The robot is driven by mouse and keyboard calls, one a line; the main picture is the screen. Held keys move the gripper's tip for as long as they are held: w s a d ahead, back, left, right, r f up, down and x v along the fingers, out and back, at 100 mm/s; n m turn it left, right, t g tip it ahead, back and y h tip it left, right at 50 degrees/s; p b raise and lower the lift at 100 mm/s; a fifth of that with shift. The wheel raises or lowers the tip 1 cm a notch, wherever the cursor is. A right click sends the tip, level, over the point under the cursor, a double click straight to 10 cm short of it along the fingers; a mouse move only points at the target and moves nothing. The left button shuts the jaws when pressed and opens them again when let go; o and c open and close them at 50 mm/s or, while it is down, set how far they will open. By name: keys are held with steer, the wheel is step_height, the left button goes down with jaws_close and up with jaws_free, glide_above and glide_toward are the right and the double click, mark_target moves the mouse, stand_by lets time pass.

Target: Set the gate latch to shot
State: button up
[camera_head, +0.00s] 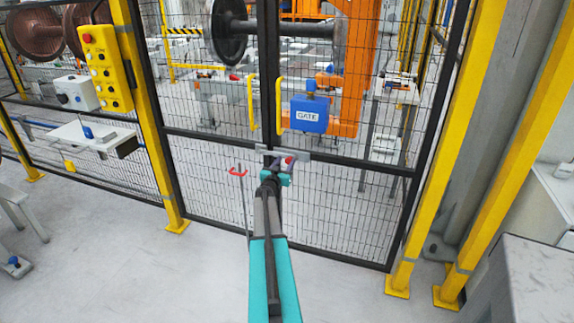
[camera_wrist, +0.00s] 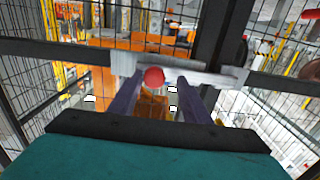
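The gate latch is a grey metal bar (camera_head: 300,155) across the black mesh gate where the two leaves meet, with a red knob (camera_head: 289,161). In the wrist view the light grey latch bar (camera_wrist: 212,75) runs across the frame, and the red knob (camera_wrist: 154,76) stands at its left part. My gripper (camera_head: 282,167) is at the latch. In the wrist view its two purple fingers (camera_wrist: 158,95) stand on either side of the knob, with visible gaps. They look open, and contact with the knob is not clear.
A blue GATE box (camera_head: 309,115) and yellow handles (camera_head: 251,103) are on the gate. A rod with a red handle (camera_head: 238,171) stands left of my arm. Yellow posts (camera_head: 448,130) flank the right side.

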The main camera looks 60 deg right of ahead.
steer(key=shift+s+d, duration=0.1)
steer(key=shift+s, duration=0.05)
steer(key=s+a+b, duration=0.1)
steer(key=s+a, duration=0.1)
steer(key=a, duration=1.1)
steer(key=shift+a+b, duration=0.3)
stand_by(0.4)
stand_by(0.4)
